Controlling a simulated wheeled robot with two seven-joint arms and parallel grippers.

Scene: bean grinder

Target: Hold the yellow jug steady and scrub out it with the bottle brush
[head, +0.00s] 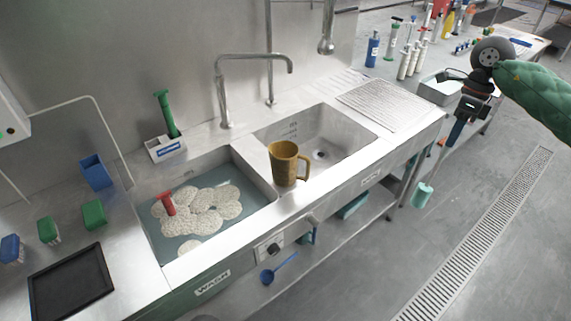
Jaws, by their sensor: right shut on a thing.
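The yellow jug (283,166), brownish-yellow with its handle to the right, stands upright on the ledge between the two sink basins. Its inside is mostly hidden. My right gripper (459,124) is at the upper right, in front of the counter and well apart from the jug. It is shut on the bottle brush, whose teal head (422,194) hangs down to the lower left over the floor. My left gripper is not in view.
The left basin holds foamy water and a red-handled tool (167,204). The right basin (325,140) looks empty, with a faucet (224,95) behind. A drainboard (385,104) lies to its right. Bottles (372,50) stand farther back. A dark tray (70,284) lies at the left front.

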